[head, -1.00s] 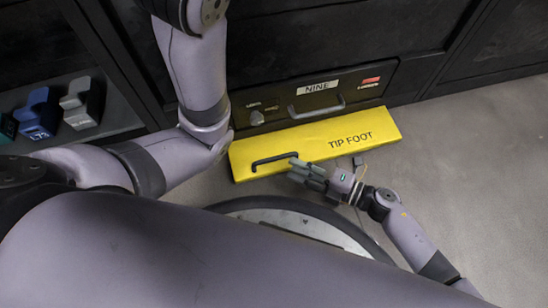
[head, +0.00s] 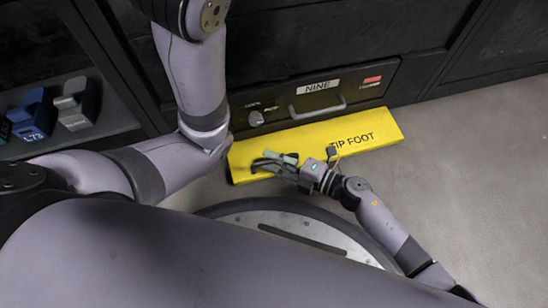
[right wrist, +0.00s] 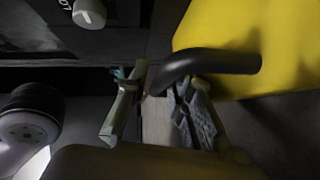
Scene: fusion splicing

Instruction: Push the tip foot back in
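The tip foot (head: 365,132) is a long yellow slab lettered "TIP FOOT", jutting out at floor level below a dark drawer front. It also shows in the right wrist view (right wrist: 225,25). Its black bar handle (right wrist: 215,62) is near its left end and is partly hidden by my fingers in the head view. My right gripper (head: 274,161) is at this handle. In the right wrist view my fingers (right wrist: 160,88) are apart, with the bent end of the handle at the fingertips. I cannot tell whether they touch it. My left gripper is not in view.
Above the tip foot is a drawer labelled "NINE" (head: 319,86) with a grey handle (head: 317,108) and a lock knob (head: 256,118). Shelves with blue and grey items (head: 75,105) stand at the left. Grey floor (head: 455,150) is clear at the right.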

